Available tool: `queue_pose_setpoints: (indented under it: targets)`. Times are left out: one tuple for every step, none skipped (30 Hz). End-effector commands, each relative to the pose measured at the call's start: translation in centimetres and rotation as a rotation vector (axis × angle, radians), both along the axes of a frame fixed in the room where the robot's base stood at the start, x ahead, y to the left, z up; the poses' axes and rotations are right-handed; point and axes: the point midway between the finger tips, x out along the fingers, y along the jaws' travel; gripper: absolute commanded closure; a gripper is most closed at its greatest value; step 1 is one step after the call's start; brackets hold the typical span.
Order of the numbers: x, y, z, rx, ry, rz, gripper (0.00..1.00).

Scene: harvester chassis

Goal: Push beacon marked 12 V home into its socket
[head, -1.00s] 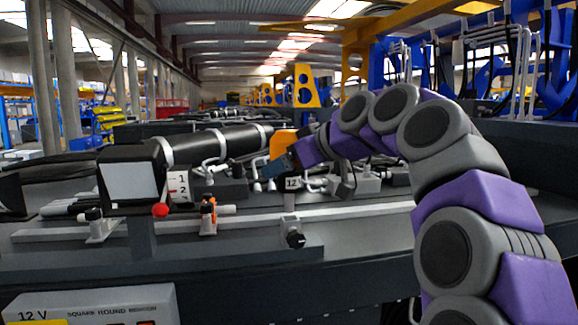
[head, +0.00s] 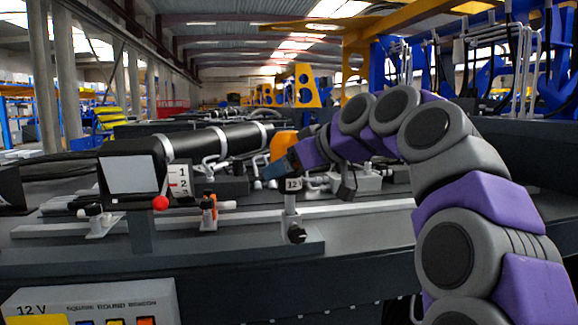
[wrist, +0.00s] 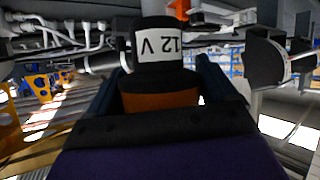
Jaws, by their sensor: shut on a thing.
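The beacon has an orange dome (head: 284,143) and a dark collar with a white label, which reads "12" in the head view (head: 293,184) and "12 V" upside down in the wrist view (wrist: 161,45). My gripper (head: 277,168) is shut on the beacon, with a blue finger on each side of its orange part in the wrist view (wrist: 160,100). The beacon looks about upright. In the head view the label stands directly above a pale post (head: 291,210) with a black knob. I cannot tell how deep the beacon sits; the socket's mouth is hidden.
A black box with a pale screen (head: 130,178) stands left, with a numbered card (head: 179,182) and red ball (head: 160,202). An orange clamp (head: 208,211) sits on the rail (head: 255,213). A panel marked 12 V (head: 90,300) is in front. A black cylinder (head: 215,143) lies behind.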

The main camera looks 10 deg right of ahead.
Motion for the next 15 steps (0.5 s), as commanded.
queue_pose_setpoints:
  targets:
    - [-0.02,0.00,-0.10,0.001,-0.002,-0.001,0.73]
    - [-0.02,0.00,-0.17,0.000,-0.002,0.000,0.73]
    - [-0.01,0.00,-0.27,0.001,-0.002,-0.001,0.73]
    - [-0.01,-0.01,-0.18,0.001,-0.002,-0.001,0.73]
    - [-0.01,0.00,-0.17,0.001,-0.001,0.000,0.73]
    - [0.01,0.00,-0.14,0.001,-0.001,0.000,0.73]
    - [0.01,-0.01,-0.10,0.001,-0.001,0.000,0.73]
    - [0.02,0.01,-0.07,0.000,0.000,0.000,0.73]
    - [0.02,0.01,0.02,0.000,0.000,0.000,0.73]
    - [0.02,0.01,0.11,0.000,-0.001,0.001,0.73]
    - [0.02,0.00,0.22,0.000,-0.001,0.001,0.73]
    - [0.01,0.00,0.36,0.000,-0.001,0.001,0.73]
    - [0.01,0.00,0.47,0.000,-0.001,0.001,0.73]
    - [-0.01,0.00,0.59,0.000,-0.001,0.001,0.73]
    - [-0.03,0.00,0.72,0.000,-0.001,0.001,0.73]
